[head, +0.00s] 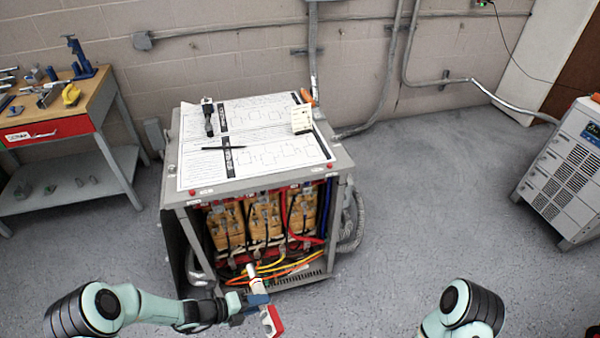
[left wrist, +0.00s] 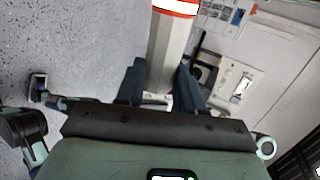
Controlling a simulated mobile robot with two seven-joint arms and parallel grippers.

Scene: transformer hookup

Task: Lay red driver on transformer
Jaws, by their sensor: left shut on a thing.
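The transformer (head: 176,190) is a grey open-fronted cabinet in the middle of the head view, with papers on its top and coils and wires inside. My left gripper (head: 258,300) is in front of its lower front, below the top. It is shut on a long pale tool with a red end, which I take for the red driver (head: 271,318). In the left wrist view the pale shaft (left wrist: 168,55) stands between the fingers, with an orange-red band near the picture's top. My right arm shows at the lower right; its gripper is out of view.
White drawings (head: 270,160) cover most of the transformer top. A dark tool (head: 208,118), a pen (head: 224,148), a small cream block (head: 301,118) and an orange item (head: 306,96) lie there. A workbench (head: 95,105) is left, a grey unit (head: 565,170) right. Floor between is clear.

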